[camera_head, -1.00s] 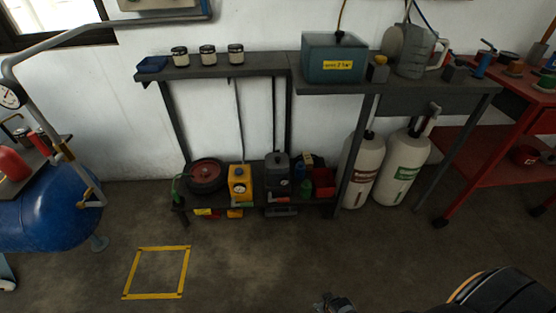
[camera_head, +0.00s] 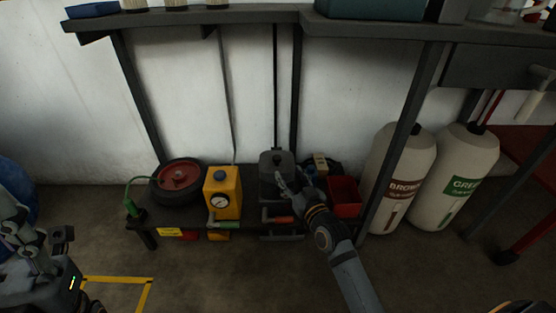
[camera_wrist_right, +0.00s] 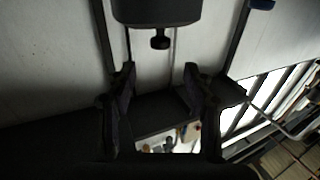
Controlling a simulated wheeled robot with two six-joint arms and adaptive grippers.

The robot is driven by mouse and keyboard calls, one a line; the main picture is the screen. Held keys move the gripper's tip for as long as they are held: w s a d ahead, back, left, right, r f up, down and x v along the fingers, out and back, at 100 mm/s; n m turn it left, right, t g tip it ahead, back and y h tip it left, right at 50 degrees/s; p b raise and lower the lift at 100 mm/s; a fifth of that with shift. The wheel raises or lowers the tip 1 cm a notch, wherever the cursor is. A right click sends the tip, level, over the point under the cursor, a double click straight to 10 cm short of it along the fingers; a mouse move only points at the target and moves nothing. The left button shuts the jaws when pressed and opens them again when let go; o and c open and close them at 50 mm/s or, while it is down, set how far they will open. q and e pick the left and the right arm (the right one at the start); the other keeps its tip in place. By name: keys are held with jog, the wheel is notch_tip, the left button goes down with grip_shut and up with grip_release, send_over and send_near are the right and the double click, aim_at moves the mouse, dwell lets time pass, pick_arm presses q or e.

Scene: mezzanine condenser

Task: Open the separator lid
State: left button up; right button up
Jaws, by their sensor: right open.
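The separator looks to be the dark grey box (camera_head: 268,187) on the low shelf, between a yellow unit and a red bin. Its lid (camera_head: 267,160) sits on top with a small dark knob. In the right wrist view the lid (camera_wrist_right: 158,12) shows at the top, upside down, with the knob (camera_wrist_right: 160,40) pointing toward my fingers. My right gripper (camera_head: 284,184) is open in front of the box's right side; its fingers (camera_wrist_right: 160,74) straddle the knob's line, apart from it. Part of my left arm's end (camera_head: 62,238) shows at the lower left; its fingers are not clear.
The yellow unit (camera_head: 222,190) and a wheel-like reel (camera_head: 180,178) stand left of the box, the red bin (camera_head: 345,196) right. The upper shelf (camera_head: 200,19) overhangs. Two pale cylinders (camera_head: 400,165) (camera_head: 455,175) stand right of a shelf leg. Floor in front is open.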

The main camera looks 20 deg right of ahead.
aim_at(279, 161)
jog(key=w+b, duration=0.1)
jog(key=w, duration=0.1)
jog(key=w+b, duration=0.1)
jog(key=w, duration=0.1)
jog(key=w+b, duration=0.1)
jog(key=w, duration=0.1)
jog(key=shift+w+a+f, duration=0.25)
jog(key=shift+w+a, duration=0.1)
jog(key=shift+w, duration=0.05)
jog(key=shift+w+a+b, duration=0.15)
jog(key=shift+w+b, duration=0.45)
jog(key=shift+w, duration=0.6)
jog(key=shift+w+r, duration=0.15)
jog(key=shift+w, duration=0.2)
grip_shut()
